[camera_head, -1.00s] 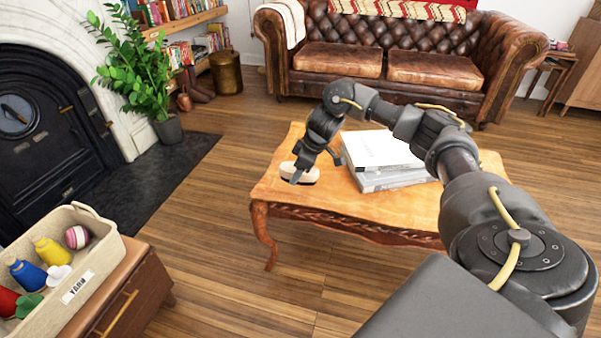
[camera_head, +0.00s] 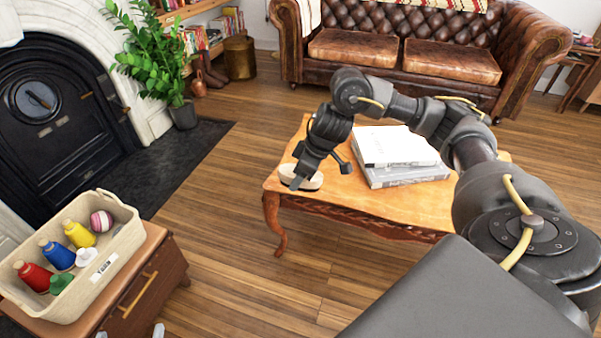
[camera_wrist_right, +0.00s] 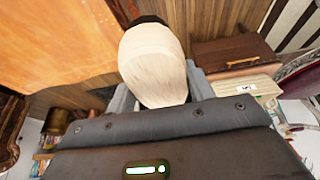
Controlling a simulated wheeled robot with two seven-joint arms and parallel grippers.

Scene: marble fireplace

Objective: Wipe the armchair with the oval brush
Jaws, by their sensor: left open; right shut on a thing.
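The oval brush (camera_head: 302,179) has a pale body and shows by the left end of the wooden table. My right gripper (camera_head: 306,172) is shut on it; whether the brush touches the tabletop I cannot tell. In the right wrist view the brush (camera_wrist_right: 155,65) is a cream oval between the fingers. My left gripper (camera_head: 130,333) shows only as two spread fingertips at the bottom edge, open and empty. No armchair is clear in the head view. A curved maroon thing at the wrist view's right edge is too cropped to identify.
The wooden table (camera_head: 400,207) carries stacked books (camera_head: 396,158). A yarn basket (camera_head: 112,268) stands on a drawer chest (camera_head: 145,290) at the lower left. A leather sofa (camera_head: 400,55) is at the back, a plant (camera_head: 155,60) by the fireplace. Open floor lies between chest and table.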

